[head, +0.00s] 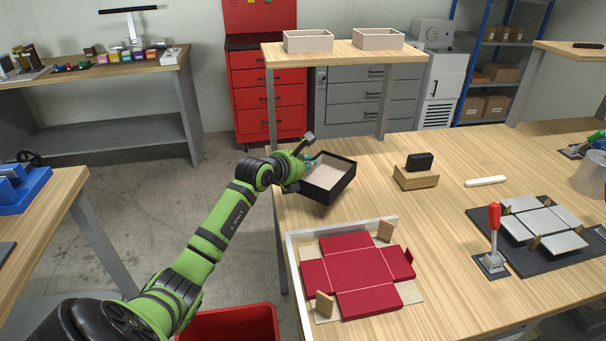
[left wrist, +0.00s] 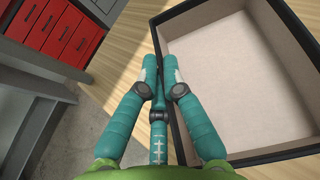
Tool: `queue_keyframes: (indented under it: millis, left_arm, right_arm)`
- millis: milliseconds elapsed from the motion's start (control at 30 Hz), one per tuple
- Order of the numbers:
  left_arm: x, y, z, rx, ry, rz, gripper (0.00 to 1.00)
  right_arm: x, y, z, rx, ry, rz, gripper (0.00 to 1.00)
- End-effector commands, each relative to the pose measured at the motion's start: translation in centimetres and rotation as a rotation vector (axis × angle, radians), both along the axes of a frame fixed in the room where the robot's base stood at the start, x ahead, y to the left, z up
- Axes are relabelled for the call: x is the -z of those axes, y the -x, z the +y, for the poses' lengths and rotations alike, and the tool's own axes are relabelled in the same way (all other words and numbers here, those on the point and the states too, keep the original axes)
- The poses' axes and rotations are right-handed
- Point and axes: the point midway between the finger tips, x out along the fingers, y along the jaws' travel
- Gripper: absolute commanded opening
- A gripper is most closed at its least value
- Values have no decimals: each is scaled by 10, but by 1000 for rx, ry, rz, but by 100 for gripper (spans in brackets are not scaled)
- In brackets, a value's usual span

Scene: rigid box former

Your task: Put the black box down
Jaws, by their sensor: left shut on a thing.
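The black box (head: 347,183) is an open tray with black walls and a beige inside, at the left edge of the wooden workbench (head: 370,210). My left gripper (head: 306,160) is shut on its left wall. In the left wrist view, the teal fingers of the left gripper (left wrist: 161,70) straddle the wall of the black box (left wrist: 232,70). The box looks slightly tilted in the head view, and I cannot tell whether its underside touches the bench. My right gripper is not in view.
A red flat box blank (head: 350,270) lies in a white-edged frame (head: 292,250) in front of the box. A wooden block with a black piece (head: 416,178) stands to the right. Bare bench lies between them. A red-handled lever (head: 494,225) stands farther right.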

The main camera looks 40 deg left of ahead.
Motion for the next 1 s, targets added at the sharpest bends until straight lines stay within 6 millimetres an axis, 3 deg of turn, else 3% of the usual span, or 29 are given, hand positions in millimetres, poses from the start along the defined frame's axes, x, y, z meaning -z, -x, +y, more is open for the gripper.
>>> queue_keyframes:
  millis: [167,500,900,967,1000]
  left_arm:
    - [9,7,15,0,0,-3,0]
    - [49,8,16,0,1,-2,0]
    - [55,8,15,1,0,-2,0]
    - [54,8,15,1,0,-2,28]
    - [54,8,15,1,0,-1,31]
  right_arm:
    - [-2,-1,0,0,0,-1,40]
    - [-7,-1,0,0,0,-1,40]
    - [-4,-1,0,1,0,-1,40]
    - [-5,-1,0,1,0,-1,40]
    - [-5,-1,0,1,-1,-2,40]
